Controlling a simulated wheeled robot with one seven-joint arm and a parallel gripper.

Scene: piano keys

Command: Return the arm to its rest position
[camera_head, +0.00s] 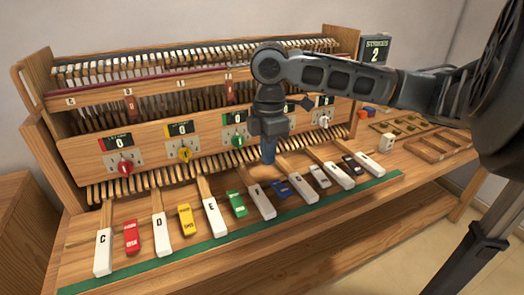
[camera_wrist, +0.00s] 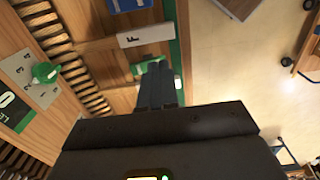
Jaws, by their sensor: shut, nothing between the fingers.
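My arm reaches in from the right in the head view, with my gripper (camera_head: 268,163) pointing down above the keys. The two blue-grey fingers are together and empty; they also show in the wrist view (camera_wrist: 158,84). They hang over the area of the green key (camera_head: 237,204) and the white F key (camera_head: 261,201). In the wrist view the green key (camera_wrist: 150,60) lies just past the fingertips and is partly covered by them. I cannot tell the exact gap between fingertips and keys. The blue key (camera_head: 282,190) is right of the F key.
A wooden panel with coloured knobs, such as the green knob (camera_head: 238,142), stands behind the keys. A green strip (camera_head: 230,236) runs along the front. Wooden trays (camera_head: 432,148) and a small white block (camera_head: 387,143) lie right.

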